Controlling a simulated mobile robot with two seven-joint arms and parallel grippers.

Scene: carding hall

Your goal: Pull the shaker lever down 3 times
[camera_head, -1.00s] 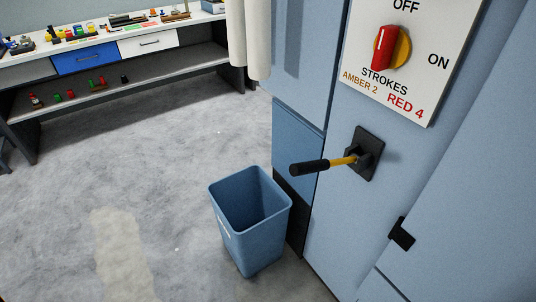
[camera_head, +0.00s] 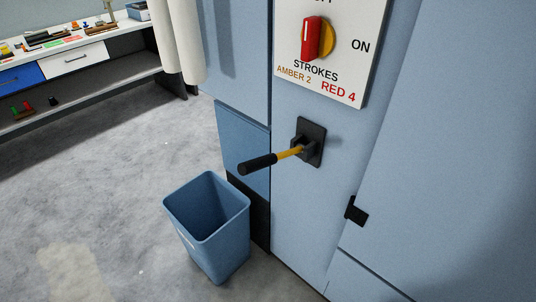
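The shaker lever (camera_head: 272,160) has a black grip and a yellow shaft. It sticks out from a black mounting plate (camera_head: 311,142) on the blue machine panel, its grip end pointing left and slightly down in the picture. Above it a white sign plate (camera_head: 349,61) carries a red and yellow rotary switch (camera_head: 312,37) and reads "ON", "STROKES", "AMBER 2" and "RED 4". The top of the sign is cut off. Neither of my grippers shows in the view, and nothing touches the lever.
An empty-looking blue bin (camera_head: 208,230) stands on the floor below and left of the lever. A black latch (camera_head: 356,210) juts from the panel at lower right. A workbench (camera_head: 105,74) with small items stands at the back left. The grey floor between is clear.

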